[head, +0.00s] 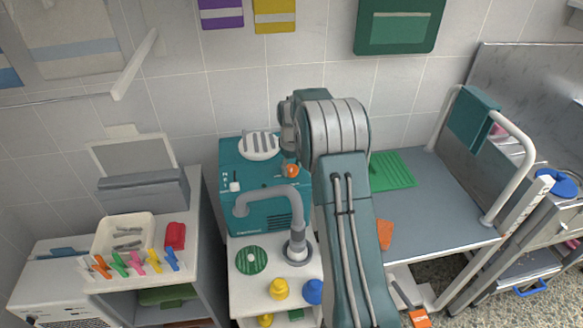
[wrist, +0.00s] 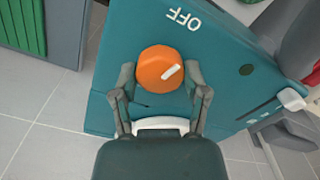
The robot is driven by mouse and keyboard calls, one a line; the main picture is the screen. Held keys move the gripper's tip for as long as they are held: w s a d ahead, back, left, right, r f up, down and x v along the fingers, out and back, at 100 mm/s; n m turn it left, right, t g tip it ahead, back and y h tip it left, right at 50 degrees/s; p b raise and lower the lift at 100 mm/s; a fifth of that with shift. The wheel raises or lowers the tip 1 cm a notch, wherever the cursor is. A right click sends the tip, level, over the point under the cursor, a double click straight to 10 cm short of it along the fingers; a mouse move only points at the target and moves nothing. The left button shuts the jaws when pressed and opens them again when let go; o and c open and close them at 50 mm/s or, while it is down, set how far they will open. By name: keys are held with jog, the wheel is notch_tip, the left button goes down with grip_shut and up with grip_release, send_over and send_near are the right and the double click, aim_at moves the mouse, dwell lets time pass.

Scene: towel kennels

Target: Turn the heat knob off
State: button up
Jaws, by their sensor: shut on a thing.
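The heat knob (wrist: 158,66) is a round orange knob with a white pointer mark on its right half, slanting up and to the right in the wrist view. White letters reading OFF (wrist: 183,18), upside down there, are printed on the teal panel above and slightly right of the knob. The mark does not line up squarely with the letters. My gripper (wrist: 160,73) is shut on the knob, one finger on each side.
A grey hose (head: 268,195) arches in front of the dryer box. A white lever (wrist: 291,100) sticks out from the panel. A green ribbed mat (head: 392,170) lies on the grey table to the right. A cream tray (head: 124,235) and coloured clips (head: 135,262) are at left.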

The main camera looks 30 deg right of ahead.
aim_at(291, 167)
jog(key=shift+s+f+n, duration=0.1)
jog(key=shift+f+n, duration=0.1)
jog(key=shift+n, duration=1.1)
jog(key=o, duration=1.2)
jog(key=shift+c, duration=0.2)
jog(key=shift+r, duration=0.1)
notch_tip(291, 167, up, 12)
